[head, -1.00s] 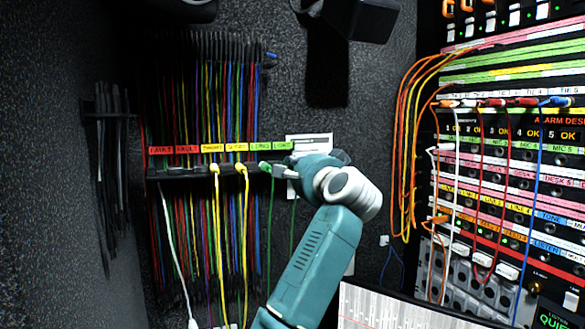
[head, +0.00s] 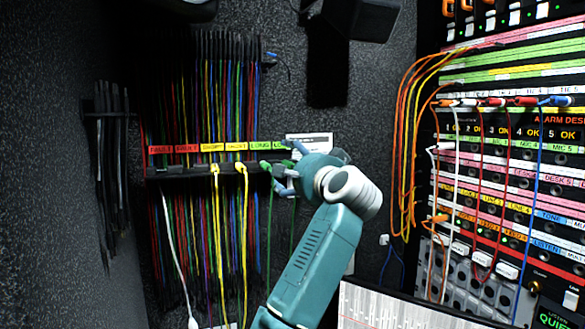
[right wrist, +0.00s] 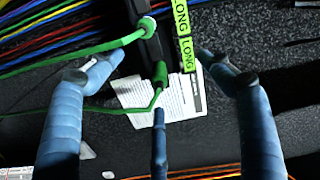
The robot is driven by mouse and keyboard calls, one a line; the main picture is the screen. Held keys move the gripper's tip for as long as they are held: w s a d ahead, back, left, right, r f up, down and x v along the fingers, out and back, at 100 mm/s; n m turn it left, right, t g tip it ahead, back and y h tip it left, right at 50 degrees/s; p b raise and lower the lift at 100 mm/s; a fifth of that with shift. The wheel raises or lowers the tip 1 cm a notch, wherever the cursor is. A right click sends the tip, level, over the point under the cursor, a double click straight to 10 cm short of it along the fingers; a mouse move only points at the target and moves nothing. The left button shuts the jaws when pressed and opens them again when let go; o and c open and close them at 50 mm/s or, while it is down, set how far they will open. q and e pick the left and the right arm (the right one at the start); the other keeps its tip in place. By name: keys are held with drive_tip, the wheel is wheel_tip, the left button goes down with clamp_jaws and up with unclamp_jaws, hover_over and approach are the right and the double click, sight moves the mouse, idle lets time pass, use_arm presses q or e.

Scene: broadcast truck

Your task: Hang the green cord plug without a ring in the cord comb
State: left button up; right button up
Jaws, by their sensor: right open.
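The cord comb (head: 200,170) is a dark bar on the wall with red, yellow and green labels above it. The green cord plug without a ring (right wrist: 160,75) sits at the comb's end, under a green LONG label, and its green cord runs off left. It also shows in the head view (head: 279,169). Another green plug with a pale ring (right wrist: 149,25) is beside it in the comb. My right gripper (right wrist: 160,80) is open, its blue fingers spread around the ringless plug without visibly gripping it; it shows in the head view (head: 288,166). My left gripper is out of view.
Two yellow cords (head: 215,200) and a white cord (head: 172,235) hang from the comb to the left. A white paper sheet (right wrist: 185,100) is on the wall behind. A patch panel (head: 500,160) with orange, red and blue cords stands at the right.

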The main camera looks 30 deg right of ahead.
drive_tip(key=shift+s, duration=0.1)
idle(0.3)
drive_tip(key=shift+v, duration=1.4)
drive_tip(key=shift+s+a, duration=0.1)
drive_tip(key=shift+s+a+b, duration=0.1)
drive_tip(key=shift+s+b, duration=0.25)
drive_tip(key=shift+s, duration=0.3)
drive_tip(key=v, duration=0.3)
drive_tip(key=shift+s+a, duration=0.15)
drive_tip(key=shift+s, duration=0.05)
